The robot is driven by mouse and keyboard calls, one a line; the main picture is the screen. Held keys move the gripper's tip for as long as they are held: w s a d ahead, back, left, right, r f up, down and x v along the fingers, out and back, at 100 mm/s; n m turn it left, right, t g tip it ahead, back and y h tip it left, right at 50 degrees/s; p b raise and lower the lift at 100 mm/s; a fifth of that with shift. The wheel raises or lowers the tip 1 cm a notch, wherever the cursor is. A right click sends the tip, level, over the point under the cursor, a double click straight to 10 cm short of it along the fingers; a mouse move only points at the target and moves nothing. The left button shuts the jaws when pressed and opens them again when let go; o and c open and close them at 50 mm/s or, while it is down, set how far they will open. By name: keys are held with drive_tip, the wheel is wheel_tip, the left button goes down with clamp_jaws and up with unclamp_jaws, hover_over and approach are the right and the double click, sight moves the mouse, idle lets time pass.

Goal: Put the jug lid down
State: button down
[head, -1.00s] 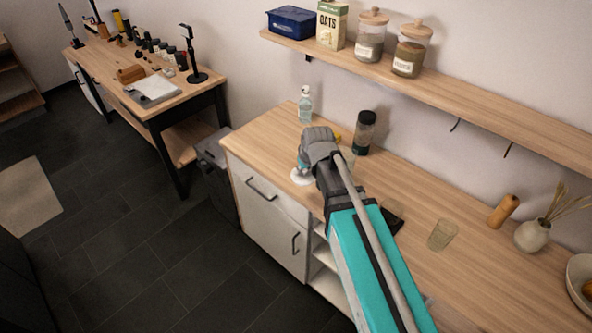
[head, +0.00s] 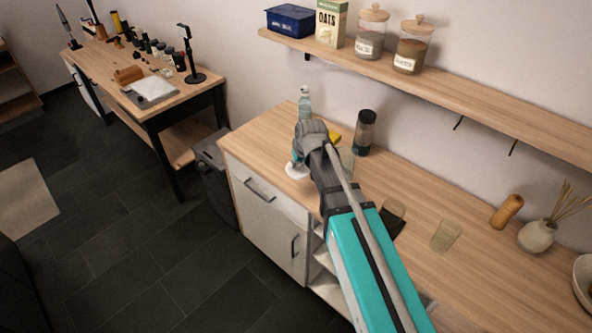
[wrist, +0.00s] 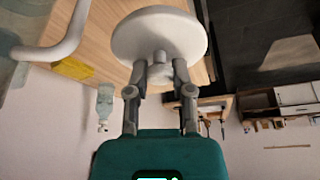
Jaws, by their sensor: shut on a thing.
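The jug lid is a white round disc with a small knob (wrist: 160,35). My gripper (wrist: 160,68) is shut on the knob. In the head view the lid (head: 296,171) shows below my gripper (head: 299,158), over the left end of the wooden counter (head: 262,141). I cannot tell whether it touches the counter. A clear jug with a thick white handle (wrist: 66,42) stands at the left of the wrist view, apart from the lid. In the head view my arm hides most of the jug.
A soap bottle (head: 305,103), a yellow sponge (head: 335,136) and a dark-capped jar (head: 365,133) stand behind my gripper. The counter's left and front edges are close to the lid.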

drive_tip(key=w+f+b, duration=0.1)
drive_tip(key=w+f, duration=0.1)
drive_tip(key=w+f+b, duration=0.2)
drive_tip(key=w+a+f+b, duration=0.1)
drive_tip(key=w+b, duration=0.1)
drive_tip(key=w, duration=0.1)
drive_tip(key=shift+w+f, duration=0.1)
drive_tip(key=shift+f, duration=0.3)
drive_tip(key=shift+w+f+b, duration=0.6)
drive_tip(key=shift+w+a+f+b, duration=0.1)
drive_tip(key=shift+w+f+b, duration=0.35)
drive_tip(key=shift+f+b, duration=1.55)
drive_tip(key=shift+b, duration=0.05)
drive_tip(key=shift+s+f, duration=0.1)
drive_tip(key=shift+f, duration=0.05)
drive_tip(key=shift+c, duration=2.4)
unclamp_jaws()
